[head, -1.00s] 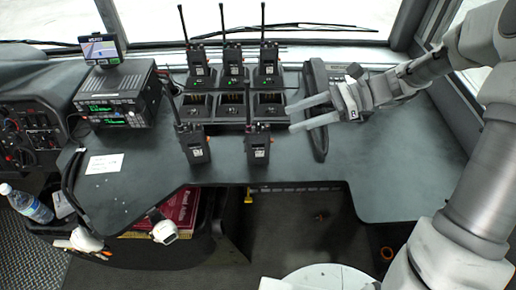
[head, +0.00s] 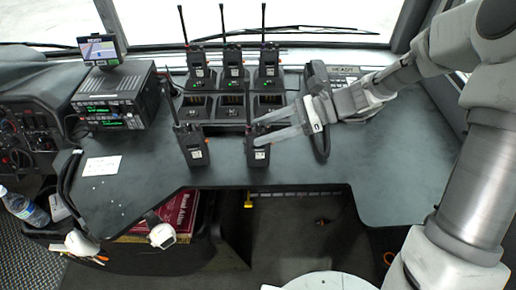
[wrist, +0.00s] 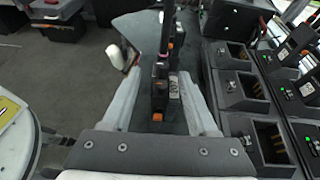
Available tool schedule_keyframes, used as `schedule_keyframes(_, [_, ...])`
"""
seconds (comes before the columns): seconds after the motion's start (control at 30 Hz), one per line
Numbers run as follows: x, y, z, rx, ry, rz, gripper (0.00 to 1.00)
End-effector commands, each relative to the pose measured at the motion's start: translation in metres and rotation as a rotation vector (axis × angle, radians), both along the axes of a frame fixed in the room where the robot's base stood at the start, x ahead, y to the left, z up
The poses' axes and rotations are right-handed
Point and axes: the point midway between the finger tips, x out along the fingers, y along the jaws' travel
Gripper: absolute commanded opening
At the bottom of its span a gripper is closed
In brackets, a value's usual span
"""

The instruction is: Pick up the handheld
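Two black handheld radios stand upright on the dark counter, a left one (head: 194,150) and a right one (head: 257,153), each with a tall antenna. My gripper (head: 256,131) reaches in from the right at the right handheld, its fingers apart. In the wrist view, a handheld (wrist: 159,98) shows between the two open fingers (wrist: 158,75), with gaps on both sides; the other stands in line behind it, partly hidden. I cannot tell whether a finger touches the right handheld.
Behind stands a charger (head: 230,108) with empty front slots and three more radios (head: 232,66) in its back row. A radio console (head: 112,98) with a small screen (head: 99,48) is at left. A desk phone (head: 318,80) sits behind my gripper. The counter's right side is clear.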

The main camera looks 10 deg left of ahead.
Motion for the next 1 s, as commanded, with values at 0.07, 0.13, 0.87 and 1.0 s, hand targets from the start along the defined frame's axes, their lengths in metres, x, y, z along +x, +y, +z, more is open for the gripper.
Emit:
schedule_keyframes(0.07, [0.0002,-0.0002,0.0001,0.000,0.000,0.000,0.43])
schedule_keyframes(0.13, [0.0002,-0.0002,0.0001,0.000,0.000,0.000,0.31])
schedule_keyframes(0.87, [0.0001,-0.0005,0.0001,0.000,0.000,0.000,0.00])
schedule_keyframes(1.0, [0.0002,-0.0006,0.0000,0.000,0.000,0.000,0.00])
